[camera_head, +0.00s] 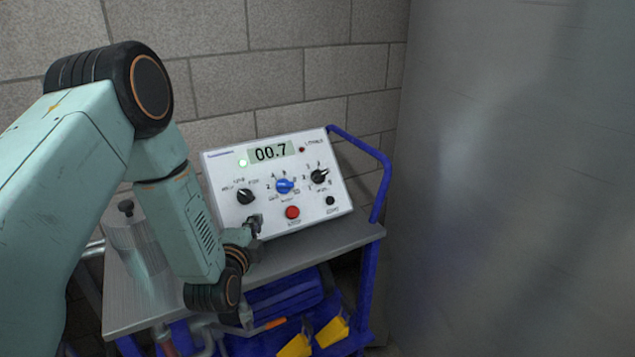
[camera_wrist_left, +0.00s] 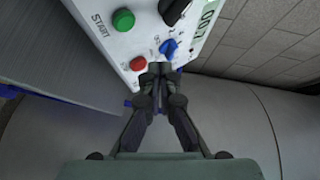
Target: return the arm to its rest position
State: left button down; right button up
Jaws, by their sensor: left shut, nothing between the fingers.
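My left arm comes in from the left in the head view, bent down over the cart. Its gripper (camera_head: 256,224) is at the lower left of the white control panel's front (camera_head: 222,182). In the left wrist view the fingers (camera_wrist_left: 158,72) are closed together and empty, in front of the panel close to the red button (camera_wrist_left: 138,63). I cannot tell whether they touch it. A green button marked START (camera_wrist_left: 123,19) shows there but is hidden in the head view. The display (camera_head: 271,152) reads 00.7. My right gripper is not in view.
The panel stands on the grey top of a cart (camera_head: 325,238) with a blue handle (camera_head: 362,146). Blue and yellow items lie below. A block wall (camera_head: 300,75) is behind, and a grey surface (camera_head: 510,180) is at right.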

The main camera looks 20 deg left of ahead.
pick_arm(q)
jog(key=s+d+f+n+g+h+b, duration=0.1)
jog(key=s+d+f+n+g+h, duration=0.1)
jog(key=s+d+f+n+g, duration=0.35)
jog(key=s+d+f+n+g+h, duration=0.1)
jog(key=s+d+f+n+g, duration=0.15)
jog(key=s+f+n, duration=0.6)
jog(key=s+d+f+g+b, duration=0.1)
jog(key=s+f+g, duration=0.3)
jog(key=s, duration=0.8)
jog(key=s+d+f+g+b, duration=0.2)
jog(key=s+f, duration=0.4)
jog(key=s, duration=0.6)
jog(key=shift+s+d+f+g+h, duration=0.25)
jog(key=shift+d+f+g+h, duration=0.1)
jog(key=shift+d+g, duration=0.45)
jog(key=shift+a, duration=0.15)
jog(key=shift+s, duration=0.1)
